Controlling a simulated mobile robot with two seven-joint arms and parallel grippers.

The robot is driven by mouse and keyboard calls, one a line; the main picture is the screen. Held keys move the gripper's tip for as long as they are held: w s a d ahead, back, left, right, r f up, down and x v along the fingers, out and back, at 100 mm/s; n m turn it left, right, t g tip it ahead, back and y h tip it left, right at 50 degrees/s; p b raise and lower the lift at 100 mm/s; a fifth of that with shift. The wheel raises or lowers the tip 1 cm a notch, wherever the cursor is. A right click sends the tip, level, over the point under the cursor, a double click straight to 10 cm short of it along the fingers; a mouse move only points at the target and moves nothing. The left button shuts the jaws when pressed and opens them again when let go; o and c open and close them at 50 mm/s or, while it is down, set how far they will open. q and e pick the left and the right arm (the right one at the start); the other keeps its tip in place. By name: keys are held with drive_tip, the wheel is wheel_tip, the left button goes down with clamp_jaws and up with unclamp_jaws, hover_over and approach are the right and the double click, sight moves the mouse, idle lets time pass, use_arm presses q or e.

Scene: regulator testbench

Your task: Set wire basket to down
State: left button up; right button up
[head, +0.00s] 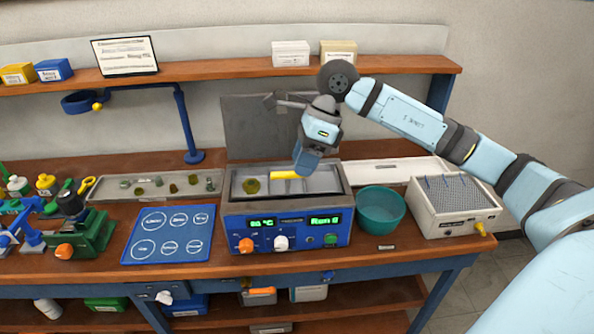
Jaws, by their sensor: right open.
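A blue bench cleaner (289,220) with a lit green display stands at the middle of the bench, its grey lid (246,124) raised behind it. Its steel tank is open at the top. A yellow bar (285,175), apparently the wire basket's handle, lies level across the tank opening. The basket's mesh is too small to make out, so I cannot tell its height. My right gripper (304,171) points down over the tank, beside the right end of the yellow bar. It is open; contact with the bar cannot be told. My left gripper is out of view.
An olive round part (251,186) shows in the tank's left side. A teal bowl (380,211) and a grey box with a pegged top (452,205) stand to the right. A blue mat (170,233) and a tray of small parts (120,188) are left. A shelf (230,68) runs behind.

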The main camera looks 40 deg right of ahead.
drive_tip(key=shift+x, duration=1.75)
clamp_jaws()
wheel_tip(320, 180, down, 7)
drive_tip(key=b, duration=0.6)
unclamp_jaws()
drive_tip(key=shift+s, duration=0.1)
